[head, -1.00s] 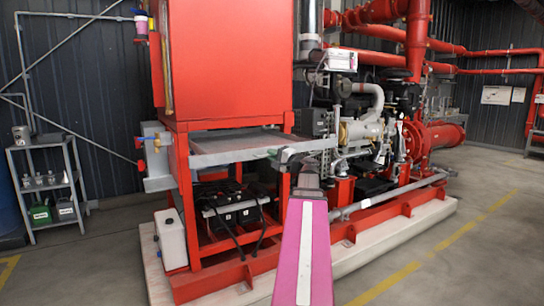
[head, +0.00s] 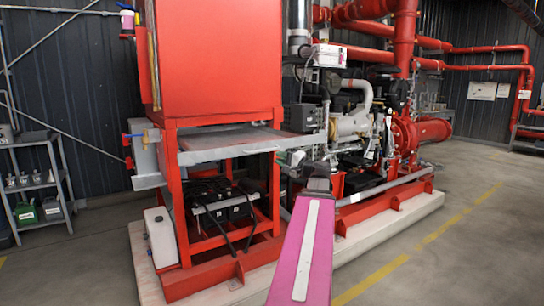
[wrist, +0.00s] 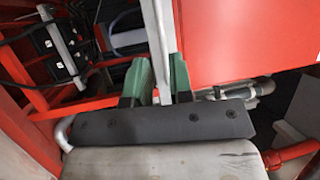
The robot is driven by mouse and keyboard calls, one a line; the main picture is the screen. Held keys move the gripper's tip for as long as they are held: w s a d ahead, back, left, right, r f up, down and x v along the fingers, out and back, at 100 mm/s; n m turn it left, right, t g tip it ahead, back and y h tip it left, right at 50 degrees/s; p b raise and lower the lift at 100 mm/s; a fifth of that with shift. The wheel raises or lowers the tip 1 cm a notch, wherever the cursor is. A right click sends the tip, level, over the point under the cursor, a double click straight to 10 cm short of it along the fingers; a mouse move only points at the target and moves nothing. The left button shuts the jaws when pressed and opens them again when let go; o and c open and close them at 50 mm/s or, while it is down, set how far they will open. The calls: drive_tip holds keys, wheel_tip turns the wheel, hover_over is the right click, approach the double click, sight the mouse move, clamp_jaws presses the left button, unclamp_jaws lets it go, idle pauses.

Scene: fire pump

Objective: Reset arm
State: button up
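My gripper (wrist: 160,82) has two green fingers standing apart, with a gap between them. A grey metal strip, seemingly the edge of the tray (head: 225,146) under the red tank, shows through this gap; I see no finger closed on it. In the head view my gripper (head: 297,157) is small and partly hidden by my own pink arm. It is near the right end of the tray, in front of the engine. Whether it touches anything is unclear.
The red tank (head: 215,55) stands on a red frame with batteries (head: 225,205) below. The pump engine (head: 350,125) and red pipes are behind my arm. A small shelf (head: 38,180) is at left. Open floor (head: 460,240) lies at right.

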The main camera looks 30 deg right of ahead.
drive_tip(key=shift+v, duration=0.75)
drive_tip(key=w+a+f+n+g, duration=0.25)
drive_tip(key=a+f+g, duration=0.25)
drive_tip(key=a+f, duration=0.7)
drive_tip(key=w+a+f+n+g, duration=0.25)
drive_tip(key=a+f+g, duration=0.35)
drive_tip(key=a+f, duration=0.65)
drive_tip(key=s+a+f+n+g+h, duration=0.2)
drive_tip(key=s+a+f, duration=0.1)
drive_tip(key=f, duration=0.4)
drive_tip(key=s+a+f+n+g+h, duration=0.2)
drive_tip(key=s+a+f+h, duration=0.1)
drive_tip(key=a+f, duration=0.2)
drive_tip(key=s+a+f+n+g+h, duration=0.3)
drive_tip(key=s+a+f, duration=0.1)
drive_tip(key=f, duration=0.4)
drive_tip(key=shift+a+f, duration=0.4)
drive_tip(key=shift+a, duration=0.2)
drive_tip(key=shift+w+d, duration=0.1)
drive_tip(key=shift+d, duration=0.05)
